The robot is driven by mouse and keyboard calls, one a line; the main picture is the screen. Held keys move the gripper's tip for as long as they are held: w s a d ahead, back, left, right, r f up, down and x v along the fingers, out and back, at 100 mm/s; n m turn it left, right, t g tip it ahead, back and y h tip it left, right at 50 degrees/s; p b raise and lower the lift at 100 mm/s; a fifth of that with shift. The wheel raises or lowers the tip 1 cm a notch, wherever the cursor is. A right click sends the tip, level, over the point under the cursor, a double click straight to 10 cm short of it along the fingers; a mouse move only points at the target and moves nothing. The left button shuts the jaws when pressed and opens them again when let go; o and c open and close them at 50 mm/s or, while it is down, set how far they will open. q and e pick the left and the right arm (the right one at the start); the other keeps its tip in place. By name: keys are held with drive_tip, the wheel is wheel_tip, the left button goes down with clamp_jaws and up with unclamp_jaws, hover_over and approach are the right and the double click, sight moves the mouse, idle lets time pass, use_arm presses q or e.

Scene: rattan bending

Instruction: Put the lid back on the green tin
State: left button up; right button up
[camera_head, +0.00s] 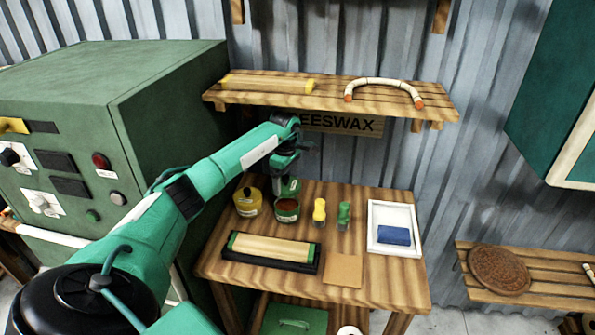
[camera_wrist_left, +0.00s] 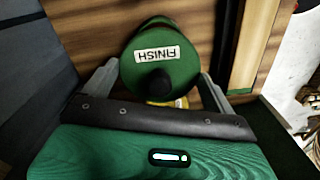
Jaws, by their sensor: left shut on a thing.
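The green tin (camera_head: 287,215) stands open on the wooden table, with reddish-brown contents showing at its top. The round green lid (camera_wrist_left: 130,62) has a black knob and a label reading FINISH, upside down in the left wrist view. My left gripper (camera_wrist_left: 158,80) is shut on the lid, with one grey finger at each side of it. The fingers are partly hidden there. My right gripper is not in view.
A yellow tin (camera_head: 248,208) with a dark knob stands close left of the green tin. Yellow (camera_head: 319,212) and green (camera_head: 344,215) bottles stand to the right. A black-framed block (camera_head: 270,252), a tan sheet (camera_head: 343,270) and a white tray (camera_head: 409,215) occupy the table's front and right.

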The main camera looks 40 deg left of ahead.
use_arm(q)
drive_tip(key=shift+r, duration=0.15)
drive_tip(key=shift+f, duration=0.4)
drive_tip(key=shift+f+b, duration=0.3)
drive_tip(key=shift+b, duration=0.05)
drive_tip(key=shift+f, duration=0.4)
wheel_tip(320, 180, down, 3)
drive_tip(key=shift+r+b, duration=0.2)
drive_tip(key=shift+b, duration=0.75)
drive_tip(key=shift+f, duration=0.35)
drive_tip(key=shift+f+b, duration=0.4)
drive_tip(key=shift+b, duration=0.15)
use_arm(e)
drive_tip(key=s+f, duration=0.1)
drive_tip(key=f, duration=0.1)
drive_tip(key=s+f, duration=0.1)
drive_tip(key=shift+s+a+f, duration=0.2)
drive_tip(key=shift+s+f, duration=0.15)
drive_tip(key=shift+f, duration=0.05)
